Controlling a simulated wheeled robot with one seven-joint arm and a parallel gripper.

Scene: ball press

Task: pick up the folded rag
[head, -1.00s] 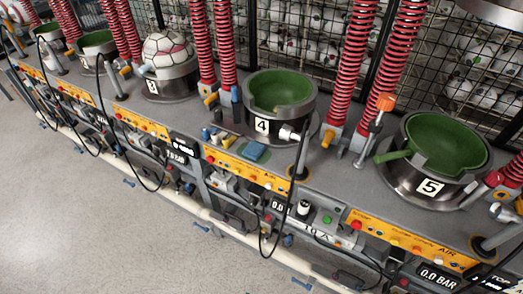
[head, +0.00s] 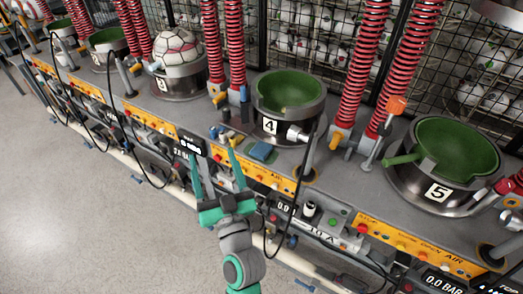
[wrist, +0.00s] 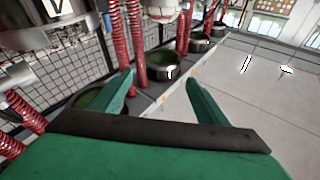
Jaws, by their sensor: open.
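The folded rag (head: 262,151) is a small blue pad lying on the grey bench ledge in front of press 4 (head: 288,100), above the orange control strip. My gripper (head: 213,156) has green fingers spread apart with nothing between them. In the head view it is in front of the bench, left of and lower than the rag, with its fingers pointing up the picture. In the wrist view the open fingers (wrist: 160,80) show against the row of presses. I cannot make out the rag in the wrist view.
Small yellow and blue items (head: 228,136) sit just left of the rag. A metal fitting (head: 299,133) and a black hose (head: 297,190) are to its right. Red springs (head: 234,45) rise behind. Press 5 (head: 445,160) is at right. Open floor (head: 80,220) lies at front left.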

